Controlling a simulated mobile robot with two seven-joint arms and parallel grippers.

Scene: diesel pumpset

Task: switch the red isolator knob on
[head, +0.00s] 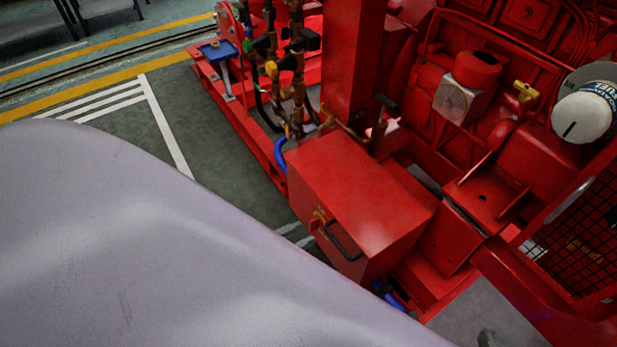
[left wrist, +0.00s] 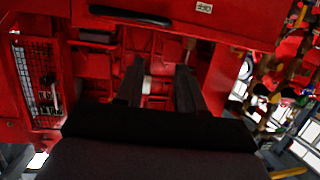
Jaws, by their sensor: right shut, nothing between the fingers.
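The small red knob (head: 318,217), with some yellow around it, is on the front face of a red box (head: 355,195) in the head view. It is too small there to tell which way it is turned. A black handle (head: 342,240) sits beside it. In the left wrist view my left gripper (left wrist: 160,75) has its two dark fingers apart with nothing held between them. Red machinery lies beyond the fingers, and I cannot make out the knob there. My left gripper does not show in the head view. My right gripper is in neither view.
A large pale grey surface, apparently my own arm, covers the lower left of the head view. A red post (head: 352,60) rises behind the box. Pipes and valves (head: 285,65) stand beyond it. Open floor (head: 215,145) lies left of the machine.

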